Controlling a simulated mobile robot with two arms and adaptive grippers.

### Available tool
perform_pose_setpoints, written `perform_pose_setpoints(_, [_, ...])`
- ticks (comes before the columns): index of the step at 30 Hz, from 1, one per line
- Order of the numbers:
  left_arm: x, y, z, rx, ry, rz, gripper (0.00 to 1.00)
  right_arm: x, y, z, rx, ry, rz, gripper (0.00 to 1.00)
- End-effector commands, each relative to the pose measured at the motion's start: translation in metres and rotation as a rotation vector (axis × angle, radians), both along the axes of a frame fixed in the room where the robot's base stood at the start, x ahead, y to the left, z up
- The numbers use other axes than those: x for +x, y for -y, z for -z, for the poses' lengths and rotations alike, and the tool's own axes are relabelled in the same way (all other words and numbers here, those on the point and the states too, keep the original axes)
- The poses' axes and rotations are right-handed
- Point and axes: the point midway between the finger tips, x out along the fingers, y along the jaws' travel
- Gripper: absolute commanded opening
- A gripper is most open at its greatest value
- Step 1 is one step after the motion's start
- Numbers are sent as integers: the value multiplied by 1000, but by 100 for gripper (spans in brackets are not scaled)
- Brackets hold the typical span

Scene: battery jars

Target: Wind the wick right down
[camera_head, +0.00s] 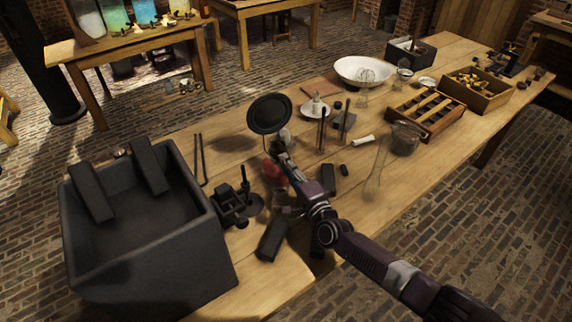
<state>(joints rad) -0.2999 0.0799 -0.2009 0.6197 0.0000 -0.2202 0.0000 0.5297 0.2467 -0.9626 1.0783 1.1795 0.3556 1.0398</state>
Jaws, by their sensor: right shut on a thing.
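A lamp-like object with a dark round disc (270,113) on a thin stem stands on the long wooden table. A dark red part (274,172) shows below the disc, partly behind my arm. My right gripper (280,150) reaches in from the lower right, with its tip at the stem just under the disc. It is shut on a small part there, which its fingers hide. I cannot make out the wick or its winding knob. My left gripper is not in view.
A large dark open trough (150,285) fills the table's near left end. A black metal device (236,205) stands beside it. A candle on a white saucer (306,110), a white bowl (350,67), a glass jar (405,140) and wooden boxes (478,90) stand farther right.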

Motion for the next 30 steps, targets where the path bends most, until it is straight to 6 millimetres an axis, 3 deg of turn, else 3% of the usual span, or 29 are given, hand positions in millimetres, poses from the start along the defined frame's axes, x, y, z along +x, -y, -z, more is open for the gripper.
perform_pose_setpoints(11, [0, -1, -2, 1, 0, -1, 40, 0, 0, 1, -101, 43, 1, 0])
perform_pose_setpoints(30, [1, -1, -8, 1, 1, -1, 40, -1, 0, 1, -629, 274, 0, 0])
